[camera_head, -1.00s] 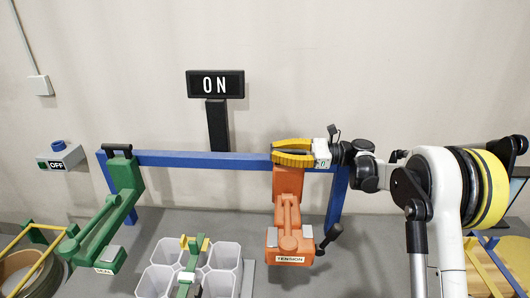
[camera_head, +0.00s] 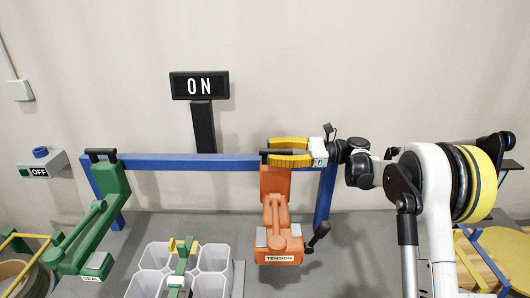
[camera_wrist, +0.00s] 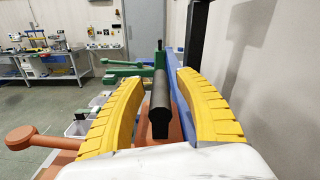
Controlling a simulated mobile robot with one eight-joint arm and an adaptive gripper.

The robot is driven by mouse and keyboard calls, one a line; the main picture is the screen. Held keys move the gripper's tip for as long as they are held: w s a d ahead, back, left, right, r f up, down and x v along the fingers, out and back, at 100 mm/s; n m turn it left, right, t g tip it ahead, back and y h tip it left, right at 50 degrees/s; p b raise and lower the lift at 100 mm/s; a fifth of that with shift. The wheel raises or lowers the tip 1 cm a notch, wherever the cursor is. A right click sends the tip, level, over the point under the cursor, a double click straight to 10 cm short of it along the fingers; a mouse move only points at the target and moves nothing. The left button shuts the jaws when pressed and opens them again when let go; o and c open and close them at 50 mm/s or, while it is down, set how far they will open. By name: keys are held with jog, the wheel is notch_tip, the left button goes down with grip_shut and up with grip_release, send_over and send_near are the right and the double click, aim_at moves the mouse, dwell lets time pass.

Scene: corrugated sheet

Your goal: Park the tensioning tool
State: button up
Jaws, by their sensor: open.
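The orange tensioning tool (camera_head: 274,212), labelled TENSION, is at the blue rail (camera_head: 190,162) in the head view, its body hanging in front. It has a black handle (camera_head: 284,152) on top and a dark lever with a knob at its right. My gripper (camera_head: 268,149) has yellow fingers, open on either side of that handle. In the wrist view the black handle (camera_wrist: 160,105) lies between the spread fingers (camera_wrist: 160,80), with gaps on both sides. Orange parts of the tool (camera_wrist: 52,142) show below. The tool's join to the rail is partly hidden.
A green tool (camera_head: 95,225) labelled SEAL is at the rail's left end. Clear bins (camera_head: 212,258) with a green and yellow piece stand below. An ON sign (camera_head: 199,85) stands behind the rail; an OFF button box (camera_head: 42,166) is at left.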

jog(key=d, duration=0.9)
jog(key=shift+w+d, duration=0.3)
jog(key=s+a+r+n+t+h+b, duration=0.15)
jog(key=s+n+t+h, duration=0.3)
jog(key=s+h, duration=0.8)
jog(key=s+d+f+n+t+h, duration=0.1)
jog(key=s+d+f+n, duration=0.2)
jog(key=s, duration=0.4)
jog(key=s+d+f+n+t+h, duration=0.1)
jog(key=s+d+f+n+h, duration=0.1)
jog(key=s, duration=0.5)
jog(key=s+d+f+n+t+h+b, duration=0.1)
jog(key=s+d+f+n, duration=0.3)
jog(key=s+d, duration=0.4)
jog(key=shift+f+n+h, duration=0.3)
jog(key=shift+n+h, duration=0.45)
jog(key=shift+t, duration=0.25)
